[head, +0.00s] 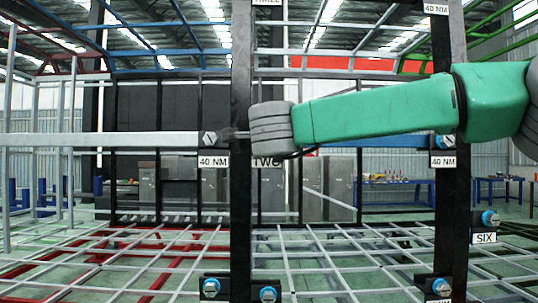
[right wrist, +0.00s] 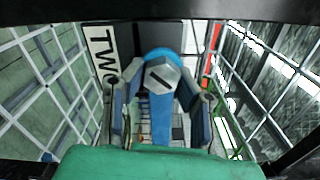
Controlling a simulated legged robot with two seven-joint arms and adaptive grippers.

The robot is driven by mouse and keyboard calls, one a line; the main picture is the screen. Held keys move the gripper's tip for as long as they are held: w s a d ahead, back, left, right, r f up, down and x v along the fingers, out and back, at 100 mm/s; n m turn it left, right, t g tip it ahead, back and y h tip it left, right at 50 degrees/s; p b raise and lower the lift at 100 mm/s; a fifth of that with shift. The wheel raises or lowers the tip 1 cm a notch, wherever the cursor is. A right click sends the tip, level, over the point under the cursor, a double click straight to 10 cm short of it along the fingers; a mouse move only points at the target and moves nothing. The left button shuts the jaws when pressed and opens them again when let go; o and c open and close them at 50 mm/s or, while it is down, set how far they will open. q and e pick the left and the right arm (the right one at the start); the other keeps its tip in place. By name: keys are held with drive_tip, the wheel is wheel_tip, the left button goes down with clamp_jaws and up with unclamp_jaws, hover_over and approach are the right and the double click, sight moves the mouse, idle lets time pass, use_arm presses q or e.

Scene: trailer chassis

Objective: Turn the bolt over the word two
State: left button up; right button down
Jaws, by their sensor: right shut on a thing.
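The bolt (right wrist: 160,76) over the word two has a grey hex head with a dark line across it and a blue collar. In the right wrist view it sits between the two fingers of my right gripper (right wrist: 161,100), which is shut on it. The TWO label (right wrist: 102,55) stands to the left of the bolt there. In the head view the same label (head: 266,162) shows just below my green right arm, whose grey end covers the bolt and the fingers. My left gripper is not in view.
A black post (head: 241,220) stands beside my right arm's end, and another black post (head: 451,210) stands right. Another bolt (head: 209,138) sits above a 40 NM label. More bolts, such as one (head: 490,218) above SIX, are on the frame. A white grid (head: 330,255) spans below.

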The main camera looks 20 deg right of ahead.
drive_tip(key=m+b, duration=0.1)
drive_tip(key=f+m+b, duration=0.1)
drive_tip(key=m+b, duration=0.3)
drive_tip(key=shift+s+a+f, duration=0.1)
drive_tip(key=shift+a+f, duration=0.1)
drive_tip(key=shift+f, duration=0.15)
drive_tip(key=m+b, duration=0.4)
drive_tip(key=m, duration=0.1)
drive_tip(key=shift+a+m+b, duration=0.1)
drive_tip(key=shift+m+b, duration=0.25)
drive_tip(key=shift+m, duration=0.05)
drive_tip(key=m+b, duration=0.4)
drive_tip(key=m, duration=0.1)
drive_tip(key=shift+a+m, duration=0.15)
drive_tip(key=shift+m, duration=0.15)
drive_tip(key=shift+a+r+m+b, duration=0.1)
drive_tip(key=shift+r+m+b, duration=0.05)
drive_tip(key=shift+m+b, duration=0.9)
drive_tip(key=shift+r+m+b, duration=0.2)
drive_tip(key=shift+m+b, duration=0.25)
drive_tip(key=shift+m, duration=0.8)
drive_tip(key=shift+r, duration=0.1)
